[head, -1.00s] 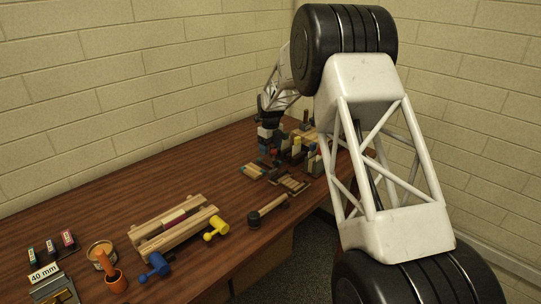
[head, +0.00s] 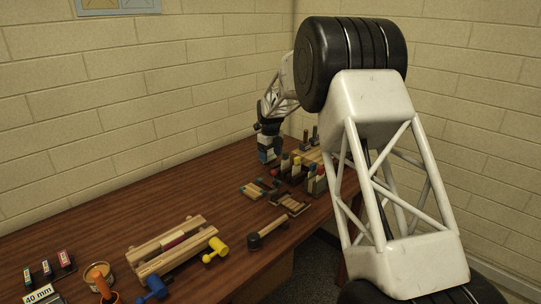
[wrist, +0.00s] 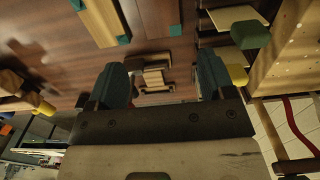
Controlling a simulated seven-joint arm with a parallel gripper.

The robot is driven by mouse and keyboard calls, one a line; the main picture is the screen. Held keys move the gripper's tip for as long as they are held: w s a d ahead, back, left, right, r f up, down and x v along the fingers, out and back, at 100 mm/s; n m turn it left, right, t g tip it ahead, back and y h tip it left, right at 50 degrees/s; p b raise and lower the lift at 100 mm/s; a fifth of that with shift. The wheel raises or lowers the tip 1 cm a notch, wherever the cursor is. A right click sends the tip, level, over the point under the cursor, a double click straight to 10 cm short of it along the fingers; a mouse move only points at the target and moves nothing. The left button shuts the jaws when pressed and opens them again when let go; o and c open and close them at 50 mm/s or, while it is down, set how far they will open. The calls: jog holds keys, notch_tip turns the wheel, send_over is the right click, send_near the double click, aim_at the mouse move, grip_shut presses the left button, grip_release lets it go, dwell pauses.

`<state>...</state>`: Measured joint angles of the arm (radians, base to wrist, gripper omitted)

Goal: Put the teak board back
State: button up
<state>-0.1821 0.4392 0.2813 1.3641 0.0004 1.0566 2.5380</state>
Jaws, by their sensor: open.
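My gripper (head: 268,155) is over the far part of the table, beside the racks. In the wrist view its two teal fingers (wrist: 163,80) are spread with nothing held between them. Several small boards with teal ends lie on the table. A light tan one (wrist: 100,20) and a darker brown one (wrist: 158,16) show at the top of the wrist view, and boards like these (head: 254,189) show in the head view. I cannot tell surely which is the teak board. A small holder with pale slats (wrist: 153,77) shows beyond and between the fingers.
A rack with coloured upright pieces (head: 300,172) stands close to my gripper's right. Nearer are a slatted tray (head: 292,204), a black-headed mallet (head: 267,234), a wooden frame (head: 170,247), and yellow (head: 215,250) and blue (head: 152,287) hammers. The table's left back (head: 120,215) is clear.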

dwell(0.4)
jog(key=s+d+r+n, duration=0.4)
jog(key=s+r, duration=0.2)
jog(key=s, duration=0.4)
jog(key=s+d+r+n+t, duration=0.1)
jog(key=s+d+r+n, duration=0.4)
jog(key=s, duration=0.4)
jog(key=s+d+r+n, duration=0.3)
jog(key=s+r, duration=0.4)
jog(key=s, duration=0.3)
jog(key=s+d+f+n, duration=0.1)
jog(key=s+n, duration=0.4)
jog(key=s, duration=0.7)
jog(key=s+d+f+n+t, duration=0.1)
jog(key=s+n, duration=0.4)
jog(key=s, duration=0.7)
jog(key=s+d+f+n, duration=0.3)
jog(key=s+d+n, duration=0.1)
jog(key=s, duration=0.9)
jog(key=shift+n+t, duration=0.3)
jog(key=shift+n, duration=0.1)
